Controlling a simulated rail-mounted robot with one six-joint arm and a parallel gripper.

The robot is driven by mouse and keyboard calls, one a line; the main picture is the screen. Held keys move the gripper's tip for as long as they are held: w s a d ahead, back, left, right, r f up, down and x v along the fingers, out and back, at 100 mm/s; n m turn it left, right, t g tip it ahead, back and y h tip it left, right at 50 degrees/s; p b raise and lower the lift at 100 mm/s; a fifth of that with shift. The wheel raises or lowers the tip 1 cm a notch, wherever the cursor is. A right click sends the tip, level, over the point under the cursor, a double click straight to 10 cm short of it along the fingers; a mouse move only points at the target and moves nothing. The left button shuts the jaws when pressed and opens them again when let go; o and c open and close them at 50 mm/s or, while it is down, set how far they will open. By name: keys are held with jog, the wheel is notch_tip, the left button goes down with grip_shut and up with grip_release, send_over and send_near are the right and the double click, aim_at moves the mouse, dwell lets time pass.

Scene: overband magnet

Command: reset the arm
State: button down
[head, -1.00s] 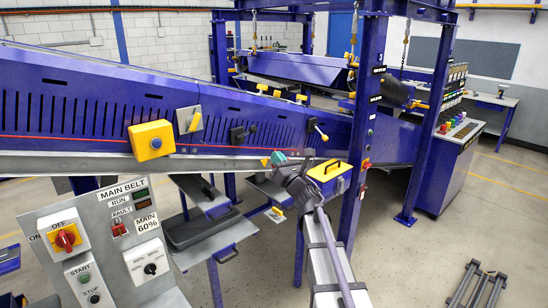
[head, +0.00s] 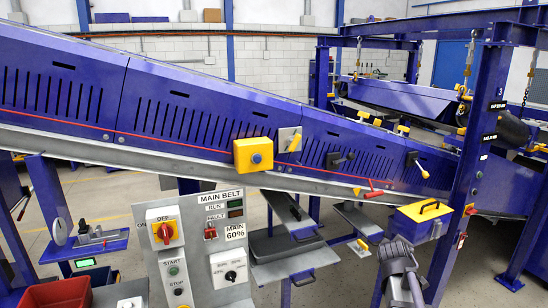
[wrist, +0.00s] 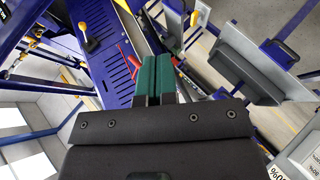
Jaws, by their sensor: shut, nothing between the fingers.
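My gripper (wrist: 154,80) shows in the wrist view as two green fingers side by side, closed together with nothing between them. In the head view part of my arm stands at the lower right, in front of the conveyor's lower side; the green fingertips do not show there. The blue inclined conveyor (head: 210,120) crosses the head view. In the wrist view its slotted blue side (wrist: 118,62) lies just left of the fingers, and red parts show on both sides of them. I cannot tell the distance between them.
A grey control panel (head: 200,255) marked MAIN BELT stands in front of the conveyor. A yellow box with a blue button (head: 254,155) sits on the conveyor side. A yellow-lidded blue box (head: 421,218) is near my arm. A blue frame post (head: 468,150) rises at the right.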

jog(key=s+a+f+m+g+y+b, duration=0.1)
jog(key=s+a+f+m+g+y, duration=0.2)
jog(key=s+a, duration=0.7)
jog(key=s+a+f+m+g+y, duration=0.3)
jog(key=s+a+f+g, duration=0.3)
jog(key=s+a, duration=0.5)
jog(key=shift+s+f+m+g+b, duration=0.2)
jog(key=shift+f+m+g+b, duration=0.1)
jog(key=shift+f+m+b, duration=0.15)
